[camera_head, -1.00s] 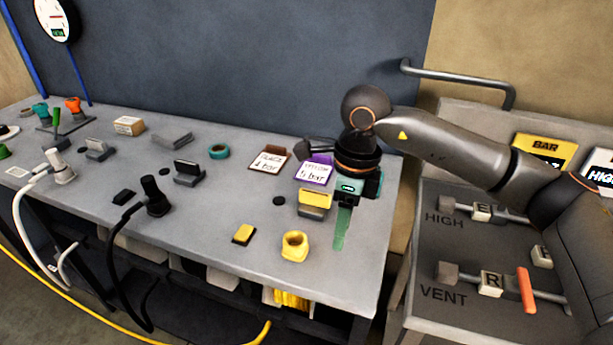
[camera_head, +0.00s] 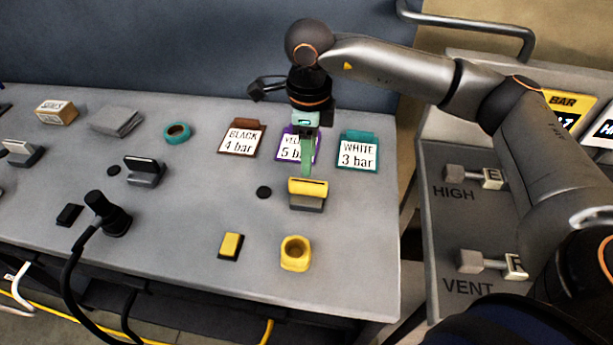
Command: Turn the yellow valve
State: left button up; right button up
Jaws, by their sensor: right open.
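The yellow valve (camera_head: 308,187) is a flat yellow handle on a grey base, on the right part of the grey bench. My right gripper (camera_head: 307,172) points down, with its green fingers just behind and above the yellow handle. It is open and holds nothing. I cannot tell whether the fingers touch the handle. The fingers partly cover the purple card behind them. My left gripper is out of view.
In front of the valve are a yellow socket (camera_head: 295,254) and a yellow switch (camera_head: 230,246). Behind stand a brown card (camera_head: 241,138) and a teal card (camera_head: 358,152). A black-handled valve (camera_head: 145,170) and a black plug (camera_head: 108,214) stand left. A lever panel (camera_head: 450,230) is at right.

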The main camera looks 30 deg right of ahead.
aim_at(308, 182)
notch_tip(308, 182, down, 9)
jog(key=shift+w+r+p, duration=0.1)
jog(key=shift+r+p, duration=0.1)
jog(key=shift+p, duration=0.3)
grip_shut()
dwell(0.4)
